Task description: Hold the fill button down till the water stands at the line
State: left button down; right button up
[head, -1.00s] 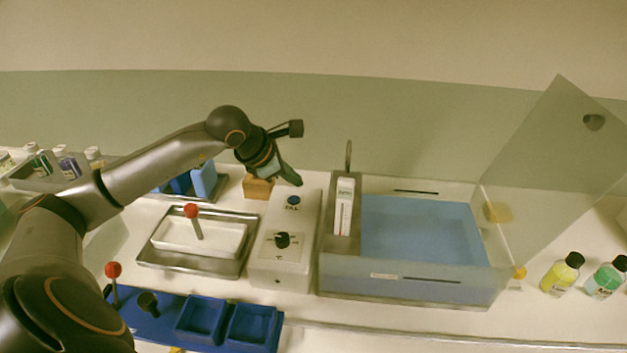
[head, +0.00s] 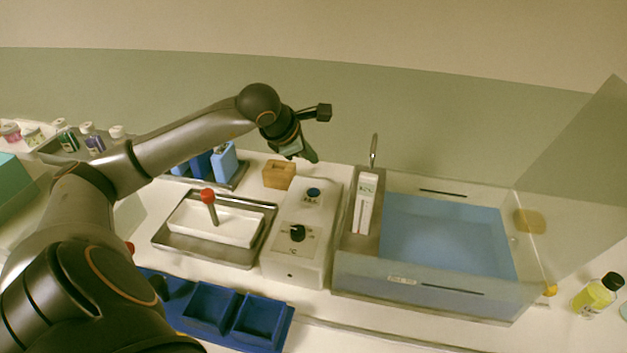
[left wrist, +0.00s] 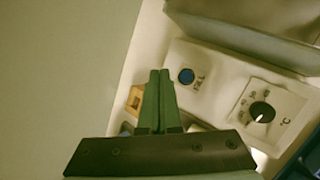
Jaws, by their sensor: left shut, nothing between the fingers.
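The fill button (head: 313,192) is a round blue button on the far end of a white control box (head: 282,262); it also shows in the left wrist view (left wrist: 186,76). My left gripper (head: 313,158) is shut and empty, held above and beyond the button, apart from it. In the left wrist view its green fingertips (left wrist: 159,72) meet side by side, left of the button. The clear-walled bath (head: 427,292) right of the box holds blue water (head: 445,235). I cannot make out the fill line. My right gripper is not in view.
A black dial (head: 297,233) sits nearer on the box. A white gauge (head: 365,203) stands at the bath's left end, and a clear lid (head: 570,190) is raised at its right. A wooden block (head: 279,174), metal tray (head: 165,238) and blue holder (head: 285,330) lie around the box.

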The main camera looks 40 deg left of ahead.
pick_arm(q)
jog(key=b, duration=0.3)
send_over(311, 192)
notch_tip(311, 192, down, 6)
jog(key=shift+r, duration=0.2)
jog(key=shift+f+b, duration=0.3)
jog(key=shift+b, duration=0.2)
jog(key=shift+f, duration=0.15)
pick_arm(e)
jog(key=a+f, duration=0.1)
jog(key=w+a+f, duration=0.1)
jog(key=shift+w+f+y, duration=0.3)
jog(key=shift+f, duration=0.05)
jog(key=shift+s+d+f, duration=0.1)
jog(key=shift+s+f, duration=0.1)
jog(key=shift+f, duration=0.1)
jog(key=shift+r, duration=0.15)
pick_arm(q)
jog(key=shift+f, duration=0.1)
jog(key=shift+f+b, duration=0.3)
jog(key=shift+b, duration=0.4)
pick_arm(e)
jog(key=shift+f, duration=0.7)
